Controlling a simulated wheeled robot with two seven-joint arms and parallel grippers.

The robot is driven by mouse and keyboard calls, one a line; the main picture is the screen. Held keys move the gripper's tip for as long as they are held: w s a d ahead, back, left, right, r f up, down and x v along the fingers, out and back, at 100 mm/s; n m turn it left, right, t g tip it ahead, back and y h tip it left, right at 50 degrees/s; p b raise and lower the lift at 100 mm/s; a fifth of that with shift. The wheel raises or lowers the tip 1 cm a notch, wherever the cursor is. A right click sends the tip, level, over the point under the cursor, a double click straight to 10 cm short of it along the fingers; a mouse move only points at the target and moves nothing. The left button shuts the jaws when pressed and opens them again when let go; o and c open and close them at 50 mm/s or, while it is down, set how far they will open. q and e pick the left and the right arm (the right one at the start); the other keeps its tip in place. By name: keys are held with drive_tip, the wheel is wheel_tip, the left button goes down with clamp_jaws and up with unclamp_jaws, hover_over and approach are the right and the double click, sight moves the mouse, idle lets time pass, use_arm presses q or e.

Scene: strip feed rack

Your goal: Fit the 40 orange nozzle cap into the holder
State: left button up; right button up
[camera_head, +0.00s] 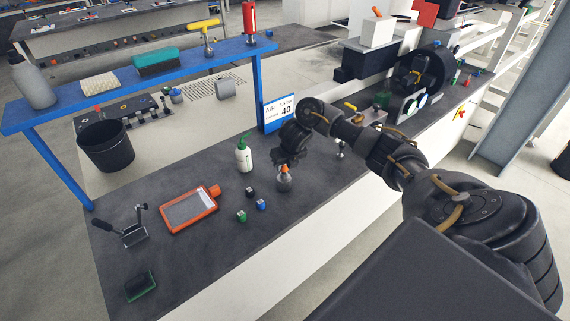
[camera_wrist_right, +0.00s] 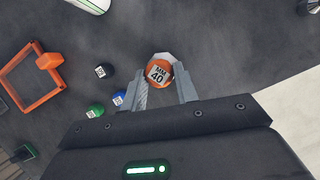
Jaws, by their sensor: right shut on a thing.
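The orange nozzle cap (camera_wrist_right: 158,74), marked MM 40, is between the fingertips of my right gripper (camera_wrist_right: 161,84) in the wrist view. A pale grey edge shows behind it. In the head view my right gripper (camera_head: 287,161) points down over the dark bench, shut on the piece, whose orange tip (camera_head: 284,169) stands on a grey body. I cannot tell whether the piece touches the bench. A black strip with several fittings (camera_head: 125,112) lies behind the blue shelf; I cannot tell if it is the holder. My left gripper is not in view.
A white-green bottle (camera_head: 244,157), small black, green and blue cubes (camera_head: 241,216) and an orange-framed device (camera_head: 190,211) are left of the gripper. A sign marked 40 (camera_head: 281,112) stands behind it. The blue shelf (camera_head: 130,84) spans the back.

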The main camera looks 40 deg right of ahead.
drive_tip(key=shift+s+f+b, duration=0.1)
drive_tip(key=shift+f+b, duration=0.8)
drive_tip(key=shift+f, duration=0.15)
idle(0.7)
drive_tip(key=o, duration=1)
drive_tip(key=shift+o, duration=0.2)
drive_tip(key=shift+r, duration=0.3)
drive_tip(key=p+v, duration=0.4)
drive_tip(key=v, duration=0.6)
